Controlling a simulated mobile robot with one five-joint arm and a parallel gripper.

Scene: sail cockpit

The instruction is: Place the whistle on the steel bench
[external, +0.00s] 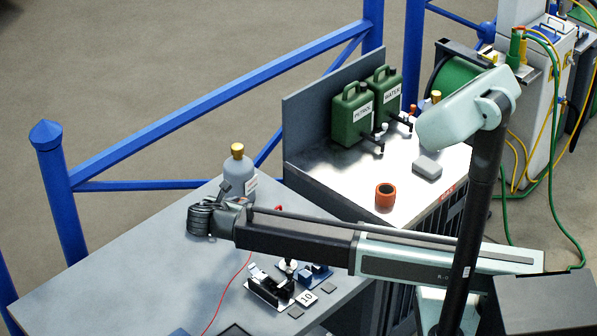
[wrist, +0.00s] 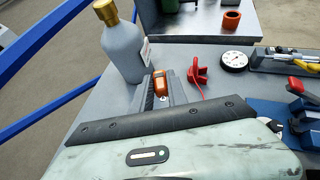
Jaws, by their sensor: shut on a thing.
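My gripper (external: 205,219) is over the left part of the grey table, beside a grey bottle. In the wrist view my gripper (wrist: 160,92) is shut on a small orange thing, which looks like the whistle (wrist: 163,82). The whistle cannot be made out in the external view, where the gripper covers it. The steel bench (external: 406,198) with a shiny pale top stands behind the grey table, to the right of my gripper. It also shows at the top of the wrist view (wrist: 200,24).
The grey table (external: 120,275) holds the gold-capped bottle (external: 239,174), a red clip (wrist: 197,75), a round dial (wrist: 234,61) and small devices (external: 270,286).

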